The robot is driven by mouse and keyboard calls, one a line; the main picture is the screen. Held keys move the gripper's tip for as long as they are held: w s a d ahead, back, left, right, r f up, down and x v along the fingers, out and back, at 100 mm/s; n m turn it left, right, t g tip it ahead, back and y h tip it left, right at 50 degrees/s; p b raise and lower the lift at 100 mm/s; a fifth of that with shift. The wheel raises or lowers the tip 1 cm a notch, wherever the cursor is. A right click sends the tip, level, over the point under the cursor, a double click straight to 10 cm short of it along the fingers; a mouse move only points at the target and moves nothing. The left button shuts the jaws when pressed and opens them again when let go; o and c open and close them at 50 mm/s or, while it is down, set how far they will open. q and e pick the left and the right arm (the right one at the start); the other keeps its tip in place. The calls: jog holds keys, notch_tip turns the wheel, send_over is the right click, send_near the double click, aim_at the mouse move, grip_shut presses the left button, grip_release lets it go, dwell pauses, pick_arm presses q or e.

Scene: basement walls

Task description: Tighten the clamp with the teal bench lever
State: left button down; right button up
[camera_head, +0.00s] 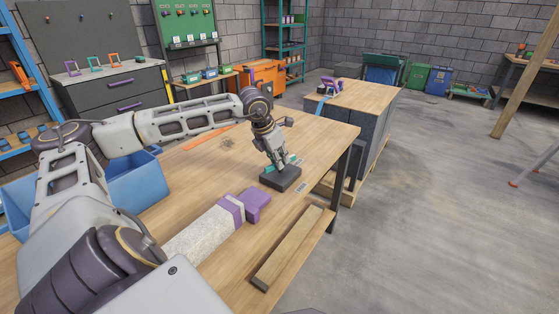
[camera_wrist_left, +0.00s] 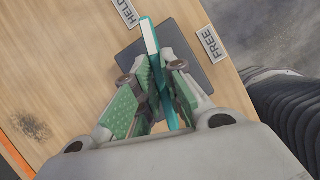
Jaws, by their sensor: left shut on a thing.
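The teal bench lever (camera_wrist_left: 155,62) has a pale tip and rises from a dark grey base plate (camera_head: 278,182) on the wooden bench. My left gripper (camera_head: 279,163) is over that plate, and in the left wrist view its fingers (camera_wrist_left: 160,85) are shut on the lever. The lever points toward the top of the wrist view, between a "HELD" label (camera_wrist_left: 126,12) and a "FREE" label (camera_wrist_left: 211,44). The clamp mechanism itself is not clearly visible. My right gripper is not in view.
A blue bin (camera_head: 137,184) is at the left. Open floor lies to the right.

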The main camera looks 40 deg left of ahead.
pick_arm(q)
jog(key=shift+r+n+y, duration=0.1)
jog(key=shift+n+y, duration=0.3)
jog(key=shift+n, duration=1.1)
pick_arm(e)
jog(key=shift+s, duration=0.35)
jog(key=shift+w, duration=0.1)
pick_arm(q)
jog(key=shift+y, duration=0.3)
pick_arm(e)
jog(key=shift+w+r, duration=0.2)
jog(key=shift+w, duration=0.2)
pick_arm(q)
jog(key=c, duration=1.5)
grip_release()
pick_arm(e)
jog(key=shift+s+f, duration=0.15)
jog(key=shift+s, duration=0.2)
pick_arm(q)
jog(key=shift+r, duration=0.1)
